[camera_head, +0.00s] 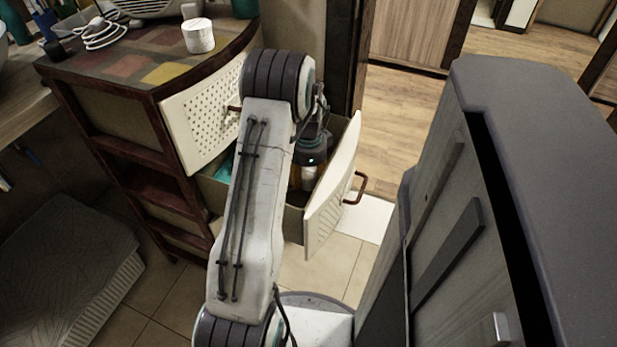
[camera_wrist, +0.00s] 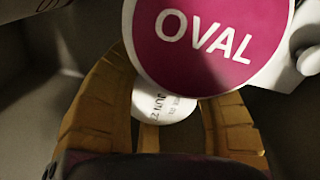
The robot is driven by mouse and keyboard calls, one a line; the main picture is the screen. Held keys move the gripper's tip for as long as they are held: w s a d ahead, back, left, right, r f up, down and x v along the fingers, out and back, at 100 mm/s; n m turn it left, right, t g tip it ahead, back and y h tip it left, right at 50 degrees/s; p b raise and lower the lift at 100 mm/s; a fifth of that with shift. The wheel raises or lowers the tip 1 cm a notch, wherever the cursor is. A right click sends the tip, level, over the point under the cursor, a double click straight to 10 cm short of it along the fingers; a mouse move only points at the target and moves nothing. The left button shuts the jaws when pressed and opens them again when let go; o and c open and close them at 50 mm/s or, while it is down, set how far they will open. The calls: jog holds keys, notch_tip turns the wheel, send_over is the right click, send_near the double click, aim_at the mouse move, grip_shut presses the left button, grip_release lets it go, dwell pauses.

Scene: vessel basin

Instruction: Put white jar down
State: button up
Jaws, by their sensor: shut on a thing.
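My gripper (camera_wrist: 165,130) shows in the wrist view with its yellow-brown fingers closed around a white jar (camera_wrist: 165,108) with small printed text, partly hidden. A round magenta face reading OVAL (camera_wrist: 205,40) with a white rim fills the top; I cannot tell whether it belongs to the same jar. In the head view my gripper (camera_head: 304,172) is inside the open drawer (camera_head: 292,226), with a bit of white between its fingers. My arm hides much of the drawer. I cannot tell whether the jar touches the drawer's floor.
A wooden cabinet (camera_head: 115,115) holds the drawer. On its tiled top stand a white cylinder (camera_head: 198,36) and a coiled white cable (camera_head: 103,32). A perforated front (camera_head: 205,115) sits above the drawer. A teal item (camera_head: 226,168) lies in the drawer. Tiled floor is free in front.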

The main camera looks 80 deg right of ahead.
aim_at(309, 172)
jog(key=shift+f+b, duration=0.35)
jog(key=shift+f, duration=0.2)
jog(key=o, duration=0.9)
jog(key=shift+r, duration=0.15)
notch_tip(309, 172, up, 13)
jog(key=p, duration=0.4)
